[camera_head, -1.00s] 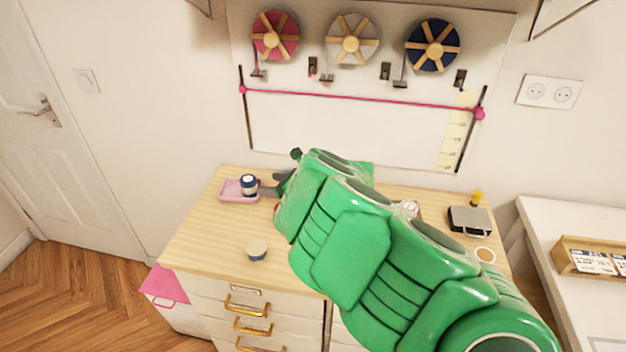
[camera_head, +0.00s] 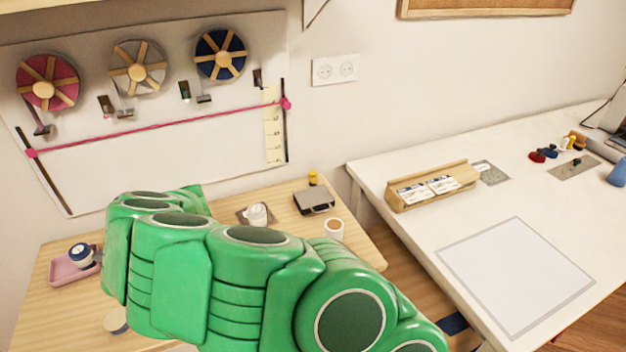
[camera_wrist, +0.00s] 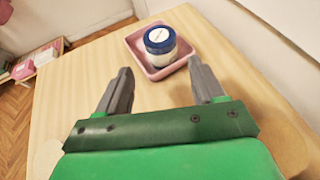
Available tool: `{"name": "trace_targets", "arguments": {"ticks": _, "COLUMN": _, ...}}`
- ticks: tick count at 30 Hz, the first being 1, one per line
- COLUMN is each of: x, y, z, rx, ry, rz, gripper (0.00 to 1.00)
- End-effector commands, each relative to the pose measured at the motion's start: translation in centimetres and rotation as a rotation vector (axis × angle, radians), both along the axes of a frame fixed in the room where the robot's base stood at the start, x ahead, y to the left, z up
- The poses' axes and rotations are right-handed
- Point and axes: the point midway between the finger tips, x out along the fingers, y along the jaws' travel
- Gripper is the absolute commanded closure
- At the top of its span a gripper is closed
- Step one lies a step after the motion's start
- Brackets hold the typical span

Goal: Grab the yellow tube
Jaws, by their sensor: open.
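A small yellow upright thing (camera_head: 312,178) stands at the back of the wooden table, behind a dark flat case; it may be a tube, but it is too small to be sure. Small yellow and white pieces (camera_head: 567,143) also stand on the white table at the far right. My gripper (camera_wrist: 160,67) is open and empty in the wrist view, its two grey fingers apart. It points at a blue-lidded jar (camera_wrist: 160,40) on a pink tray (camera_wrist: 146,69). In the head view my green arm hides most of the gripper, far left of both yellow things.
On the wooden table (camera_head: 285,205) are the dark case (camera_head: 314,201), a white cup-like thing (camera_head: 256,214) and a tan-topped round container (camera_head: 333,229). The white table (camera_head: 400,160) holds a card holder (camera_head: 432,187), a pale mat (camera_head: 515,275) and red and blue pieces (camera_head: 543,153).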

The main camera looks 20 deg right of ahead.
Motion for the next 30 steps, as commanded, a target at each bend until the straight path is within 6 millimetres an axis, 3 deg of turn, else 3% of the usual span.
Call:
{"name": "trace_targets", "arguments": {"ticks": 8, "x": 0.0, "y": 0.0, "z": 0.0, "rx": 0.0, "ry": 0.0, "rz": 0.0, "gripper": 0.32}}
{"name": "trace_targets", "arguments": {"ticks": 10, "x": 0.0, "y": 0.0, "z": 0.0, "rx": 0.0, "ry": 0.0, "rz": 0.0, "gripper": 0.41}}
{"name": "trace_targets", "arguments": {"ticks": 20, "x": 0.4, "y": -0.4, "z": 0.3, "rx": -0.001, "ry": 0.004, "rz": -0.021, "gripper": 0.41}}
{"name": "trace_targets", "arguments": {"ticks": 25, "x": 3.8, "y": -3.9, "z": 3.4, "rx": 0.005, "ry": 0.036, "rz": -0.193, "gripper": 0.41}}
{"name": "trace_targets", "arguments": {"ticks": 30, "x": 8.4, "y": -11.4, "z": 9.1, "rx": 0.066, "ry": 0.115, "rz": -0.529, "gripper": 0.41}}
